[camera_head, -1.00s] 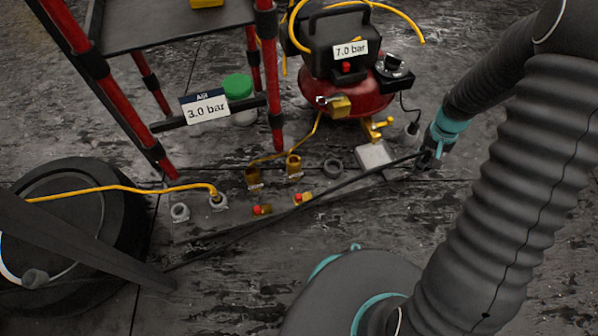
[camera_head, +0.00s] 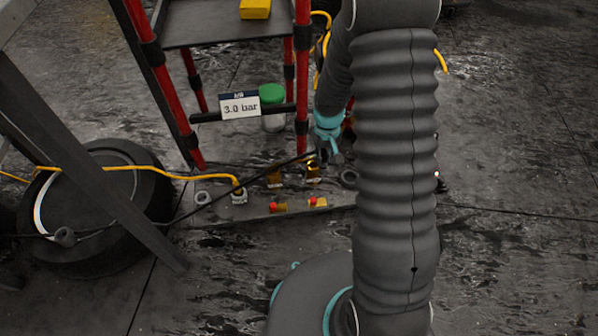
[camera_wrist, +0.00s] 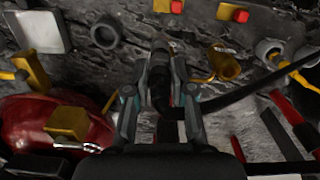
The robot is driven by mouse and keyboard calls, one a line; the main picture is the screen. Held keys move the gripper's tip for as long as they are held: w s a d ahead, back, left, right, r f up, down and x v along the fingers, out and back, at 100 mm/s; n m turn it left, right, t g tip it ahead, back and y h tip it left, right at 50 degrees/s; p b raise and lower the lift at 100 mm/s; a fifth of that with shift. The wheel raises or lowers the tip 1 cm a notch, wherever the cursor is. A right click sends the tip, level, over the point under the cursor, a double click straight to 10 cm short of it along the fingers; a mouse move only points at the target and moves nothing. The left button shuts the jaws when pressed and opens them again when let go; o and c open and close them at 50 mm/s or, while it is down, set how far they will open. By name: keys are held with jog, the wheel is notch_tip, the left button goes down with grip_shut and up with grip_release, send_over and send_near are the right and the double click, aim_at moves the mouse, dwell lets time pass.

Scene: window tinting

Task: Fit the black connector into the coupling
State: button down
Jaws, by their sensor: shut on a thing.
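My gripper (camera_wrist: 160,95) is shut on the black connector (camera_wrist: 160,70), which points away from the wrist between the fingers. In the head view my gripper (camera_head: 328,150) is low over the floor strip, close to the right brass coupling (camera_head: 313,172). In the wrist view the connector's tip covers what lies straight ahead, so I cannot tell whether it touches or enters that coupling. The left brass coupling (camera_head: 275,177) stands empty beside it; it also shows in the wrist view (camera_wrist: 225,66). A black hose (camera_head: 215,198) runs from my gripper to the left.
Red-yellow valves (camera_head: 278,207) sit in front of the couplings. A dark ring (camera_head: 349,178) stands right of them. A yellow hose (camera_head: 190,178) ends at a grey socket (camera_head: 239,196). A red-legged cart (camera_head: 302,100) stands behind. The red compressor (camera_wrist: 60,120) is close on the left in the wrist view.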

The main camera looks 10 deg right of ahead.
jog(key=s+d+r+n+p, duration=0.2)
jog(key=d+r+n+p, duration=0.2)
jog(key=d+n+p, duration=0.25)
jog(key=shift+n, duration=0.45)
jog(key=shift+w+a+f+b, duration=0.6)
jog(key=shift+w+a+f, duration=0.85)
jog(key=shift+f, duration=0.45)
jog(key=shift+w+a+f+b, duration=0.65)
jog(key=shift+w+a+f, duration=0.55)
jog(key=shift+w+f, duration=0.55)
jog(key=shift+w+a+f+b, duration=0.6)
jog(key=shift+w+a+f, duration=0.75)
jog(key=shift+f, duration=0.7)
jog(key=shift+f, duration=0.1)
jog(key=shift+f, duration=0.15)
jog(key=c, duration=1)
grip_release()
jog(key=shift+s, duration=0.1)
